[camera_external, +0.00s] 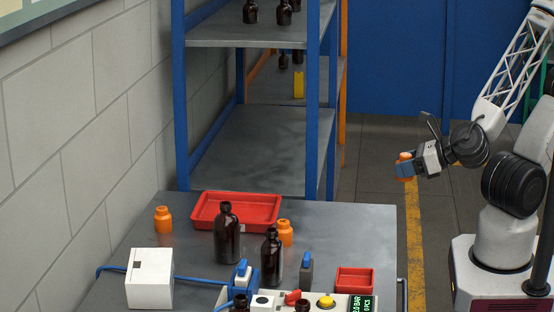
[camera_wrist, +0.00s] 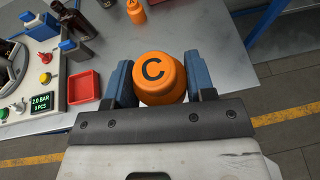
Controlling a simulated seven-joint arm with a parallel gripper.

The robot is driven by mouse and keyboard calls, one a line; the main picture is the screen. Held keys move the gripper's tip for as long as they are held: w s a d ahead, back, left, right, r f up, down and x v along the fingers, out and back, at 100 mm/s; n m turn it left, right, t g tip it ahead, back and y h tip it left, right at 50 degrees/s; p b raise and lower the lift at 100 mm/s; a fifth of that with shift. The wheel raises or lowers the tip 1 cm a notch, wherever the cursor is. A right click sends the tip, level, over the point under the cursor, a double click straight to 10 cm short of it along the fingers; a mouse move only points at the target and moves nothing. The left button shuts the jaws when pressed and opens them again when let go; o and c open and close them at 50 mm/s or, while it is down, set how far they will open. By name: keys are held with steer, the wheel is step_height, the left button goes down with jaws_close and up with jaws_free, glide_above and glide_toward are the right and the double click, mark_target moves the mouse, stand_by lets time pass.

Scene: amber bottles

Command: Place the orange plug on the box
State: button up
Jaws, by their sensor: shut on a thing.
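My gripper (camera_external: 405,167) is shut on an orange plug (camera_external: 404,157), held in the air to the right of the table. In the wrist view the plug (camera_wrist: 160,72) sits between the two blue fingers of my gripper (camera_wrist: 160,82), its top marked with a black C. A white box (camera_external: 150,281) stands at the table's front left, far from my gripper; its top looks bare apart from a small dark square mark on its side. Two other orange plugs stand on the table, one at the left (camera_external: 163,221) and one behind a bottle (camera_external: 285,234).
A large red tray (camera_external: 203,222) lies at the table's back. Dark bottles (camera_external: 227,240) (camera_external: 271,262) stand mid-table. A control panel with a yellow button (camera_external: 326,301) and a small red tray (camera_external: 354,281) are at the front. A blue-framed shelf (camera_external: 316,110) rises behind.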

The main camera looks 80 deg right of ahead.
steer(key=w+a+r, duration=0.2)
steer(key=w+a, duration=0.7)
steer(key=w, duration=0.4)
steer(key=w+a+r, duration=0.2)
steer(key=w+a, duration=0.6)
steer(key=w, duration=0.4)
steer(key=w+a+f, duration=0.2)
steer(key=w+a, duration=0.3)
steer(key=w, duration=0.3)
steer(key=w+a+f, duration=0.2)
steer(key=w+a, duration=0.2)
steer(key=w, duration=0.4)
steer(key=shift+h, duration=0.3)
step_height(320, 180, down, 5)
steer(key=shift+f, duration=0.1)
glide_above(149, 264)
steer(key=shift+a+f, duration=0.1)
steer(key=shift+f, duration=0.55)
